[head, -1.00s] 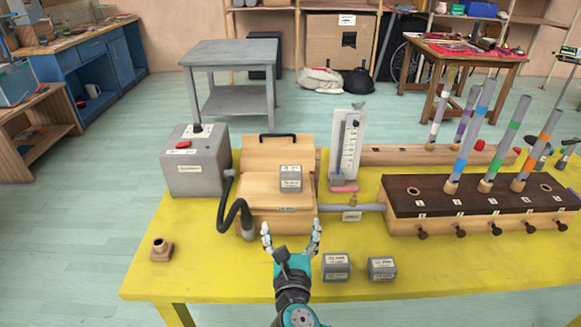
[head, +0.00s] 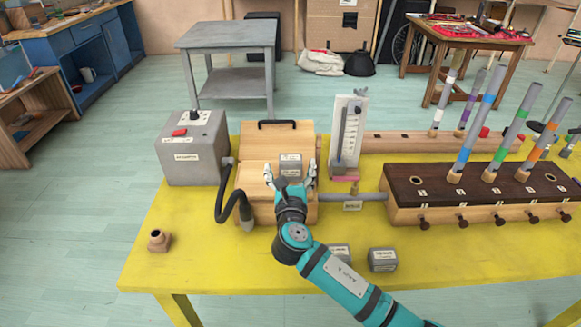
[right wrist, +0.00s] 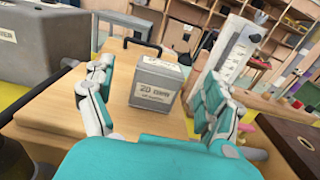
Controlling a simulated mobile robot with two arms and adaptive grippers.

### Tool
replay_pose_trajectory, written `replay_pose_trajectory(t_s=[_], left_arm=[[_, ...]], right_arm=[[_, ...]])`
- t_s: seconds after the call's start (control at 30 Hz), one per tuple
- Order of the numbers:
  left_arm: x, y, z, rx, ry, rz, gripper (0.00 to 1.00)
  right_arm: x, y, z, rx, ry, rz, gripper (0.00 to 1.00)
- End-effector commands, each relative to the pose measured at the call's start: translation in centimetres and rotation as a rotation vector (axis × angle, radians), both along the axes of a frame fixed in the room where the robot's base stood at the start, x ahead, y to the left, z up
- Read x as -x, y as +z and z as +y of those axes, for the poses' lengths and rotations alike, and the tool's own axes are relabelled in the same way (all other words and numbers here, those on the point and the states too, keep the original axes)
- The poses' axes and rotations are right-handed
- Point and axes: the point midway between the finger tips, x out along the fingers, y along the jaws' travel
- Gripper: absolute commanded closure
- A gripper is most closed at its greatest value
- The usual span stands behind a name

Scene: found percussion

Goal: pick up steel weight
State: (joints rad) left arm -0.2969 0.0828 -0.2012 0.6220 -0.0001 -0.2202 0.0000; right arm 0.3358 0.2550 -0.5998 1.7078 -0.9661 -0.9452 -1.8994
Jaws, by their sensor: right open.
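A grey steel weight (head: 291,166) with a white label sits on the wooden box (head: 252,180). In the right wrist view the steel weight (right wrist: 157,83) stands upright between the fingers, a little beyond their tips. My right gripper (head: 290,178) is open and empty, just in front of the weight; its two fingers show on either side in the right wrist view (right wrist: 158,95). Two more grey labelled weights rest on the yellow table: one (head: 340,252) partly hidden behind my right arm, the other (head: 382,260) to its right. My left gripper is not in view.
A grey machine box (head: 192,148) with a black hose (head: 228,208) stands left of the wooden box. A white gauge (head: 347,130) stands close on the right. A dark-topped pipe box (head: 470,186) lies farther right. The yellow table's (head: 190,265) front left is mostly clear.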

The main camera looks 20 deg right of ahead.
Motion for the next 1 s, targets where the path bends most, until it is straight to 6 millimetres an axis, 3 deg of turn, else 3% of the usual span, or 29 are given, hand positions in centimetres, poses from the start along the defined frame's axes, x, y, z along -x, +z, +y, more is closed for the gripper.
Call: replay_pose_trajectory(t_s=[0.1, 0.3, 0.63, 1.0], left_arm=[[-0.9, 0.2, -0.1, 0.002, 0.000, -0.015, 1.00], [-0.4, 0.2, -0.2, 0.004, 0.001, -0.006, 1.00], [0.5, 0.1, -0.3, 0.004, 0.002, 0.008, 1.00], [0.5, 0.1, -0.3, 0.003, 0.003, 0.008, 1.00]], right_arm=[[-1.3, 0.1, -0.5, 0.000, -0.001, -0.001, 0.13], [-4.1, 0.0, -1.4, 0.000, -0.001, -0.001, 0.13], [-4.8, 0.0, -1.6, -0.001, 0.000, 0.000, 0.13], [-4.8, -0.1, -1.6, 0.000, 0.000, 0.000, 0.62]])
